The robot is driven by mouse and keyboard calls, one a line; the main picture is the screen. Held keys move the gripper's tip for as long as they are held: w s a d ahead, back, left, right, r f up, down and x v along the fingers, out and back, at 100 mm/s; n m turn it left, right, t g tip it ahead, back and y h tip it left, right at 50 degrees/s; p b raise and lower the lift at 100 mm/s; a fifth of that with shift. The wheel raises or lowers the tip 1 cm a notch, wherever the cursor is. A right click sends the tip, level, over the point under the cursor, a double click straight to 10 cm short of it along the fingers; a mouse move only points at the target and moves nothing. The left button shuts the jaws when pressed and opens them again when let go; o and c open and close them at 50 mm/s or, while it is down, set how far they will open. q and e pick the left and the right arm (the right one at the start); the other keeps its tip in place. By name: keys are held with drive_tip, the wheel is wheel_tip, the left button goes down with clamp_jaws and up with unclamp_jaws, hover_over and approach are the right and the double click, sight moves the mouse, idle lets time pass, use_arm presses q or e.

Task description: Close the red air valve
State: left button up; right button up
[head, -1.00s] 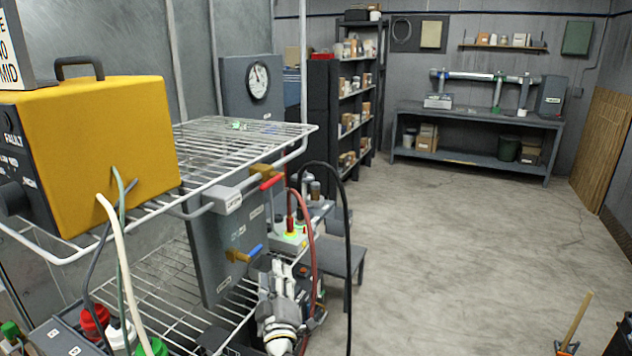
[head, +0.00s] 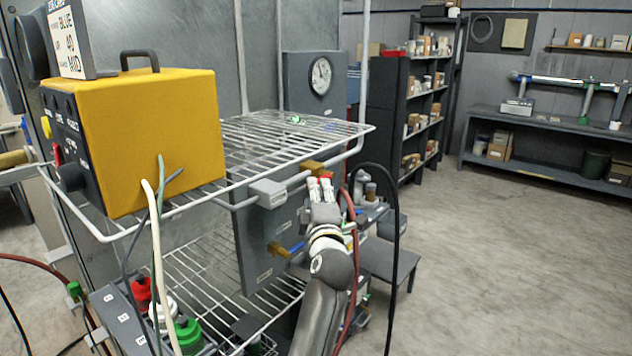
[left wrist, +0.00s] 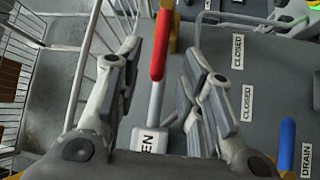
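The red air valve's handle (left wrist: 159,45) lies between the spread fingers of my left gripper (left wrist: 160,75) in the left wrist view, with a gap on both sides. It sits by a brass valve body (left wrist: 173,30), and a grey bar runs from it toward a block whose label reads "EN", the rest hidden. In the head view, my left gripper (head: 320,186) is at the valve, and its fingers cover most of the red handle (head: 327,177). The brass body (head: 312,167) shows just left of it. My right gripper is out of view.
A blue-handled valve (left wrist: 287,145) by a DRAIN label sits lower on the grey panel (head: 255,235). A wire shelf (head: 275,140) with a yellow box (head: 165,135) stands left. A black hose (head: 396,250) and red hose hang close to my arm.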

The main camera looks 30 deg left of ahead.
use_arm(q)
drive_tip(key=shift+x, duration=2.6)
clamp_jaws()
